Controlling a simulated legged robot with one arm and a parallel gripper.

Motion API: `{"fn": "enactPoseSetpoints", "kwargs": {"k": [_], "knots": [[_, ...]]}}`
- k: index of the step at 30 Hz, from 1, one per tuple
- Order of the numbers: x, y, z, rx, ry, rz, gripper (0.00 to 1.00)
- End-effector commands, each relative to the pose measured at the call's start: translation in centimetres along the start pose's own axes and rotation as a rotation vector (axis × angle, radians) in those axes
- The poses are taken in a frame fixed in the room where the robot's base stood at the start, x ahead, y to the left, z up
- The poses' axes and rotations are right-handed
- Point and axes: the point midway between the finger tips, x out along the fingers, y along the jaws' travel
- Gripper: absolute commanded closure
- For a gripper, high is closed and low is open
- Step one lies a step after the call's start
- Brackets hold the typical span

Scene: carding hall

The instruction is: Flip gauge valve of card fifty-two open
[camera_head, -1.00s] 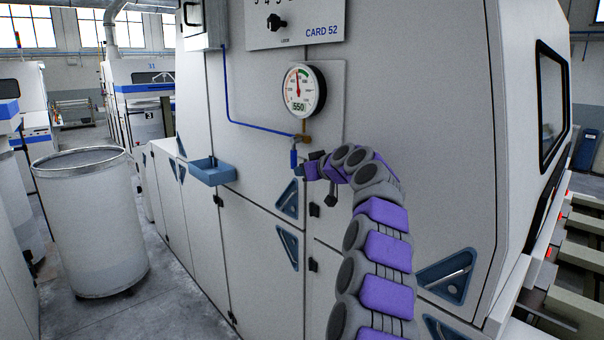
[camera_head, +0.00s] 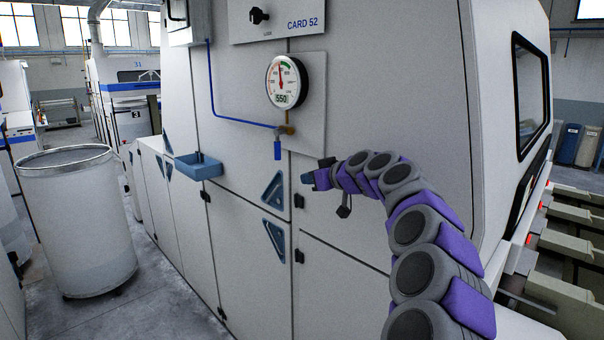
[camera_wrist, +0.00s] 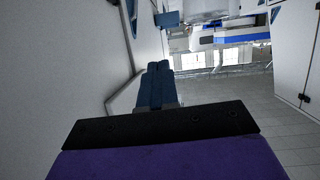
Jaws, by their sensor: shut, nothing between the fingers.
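The card machine (camera_head: 360,90) carries the label CARD 52. A round gauge (camera_head: 284,82) on its side panel has a small display reading 550. Below it, a thin blue pipe (camera_head: 240,121) runs across to a brass fitting (camera_head: 289,130). The blue valve lever (camera_head: 278,150) hangs straight down there, across the pipe's horizontal run. My gripper (camera_head: 306,178) is shut and empty, below and to the right of the lever, apart from it in the picture. Its blue-grey fingers (camera_wrist: 154,85) are together in the wrist view, where the lever cannot be made out.
A blue tray (camera_head: 198,167) sticks out from the machine left of the lever. A large white can (camera_head: 78,225) stands on the floor at left. A black knob (camera_head: 259,15) is above the gauge. Bare floor (camera_head: 165,300) lies between can and machine.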

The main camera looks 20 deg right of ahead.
Motion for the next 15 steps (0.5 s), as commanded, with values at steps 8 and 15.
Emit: {"fn": "enactPoseSetpoints", "kwargs": {"k": [8, 15], "knots": [[-1.6, -0.1, 1.1, -0.001, -0.001, 0.0, 1.0], [-1.8, -0.2, 1.3, -0.002, 0.0, 0.001, 1.0]]}}
